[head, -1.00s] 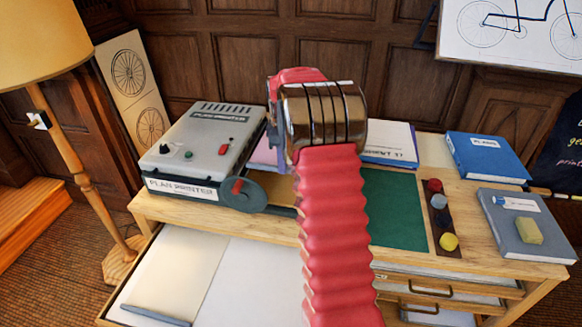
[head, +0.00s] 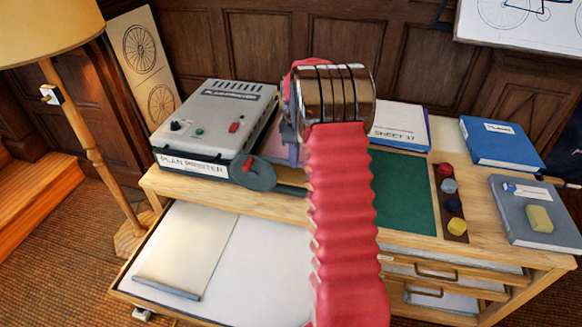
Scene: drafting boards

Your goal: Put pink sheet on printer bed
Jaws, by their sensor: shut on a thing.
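The pink sheet (head: 284,152) shows as a small pink-lilac patch between the printer and my arm; most of it is hidden. My gripper (head: 288,133) is at the far end of my red arm, mostly hidden behind the wrist; only a small grey part shows at its left. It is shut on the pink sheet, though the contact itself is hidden. The grey plan printer (head: 212,120) stands to the left of my gripper, on the left of the cabinet top. Its bed cannot be clearly made out.
A grey lever part (head: 262,176) with a red tab sits at the printer's front right. A green mat (head: 405,192), a blue binder (head: 500,146) and a grey book (head: 535,222) lie to the right. An open drawer (head: 255,262) juts out in front; a lamp (head: 90,140) stands left.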

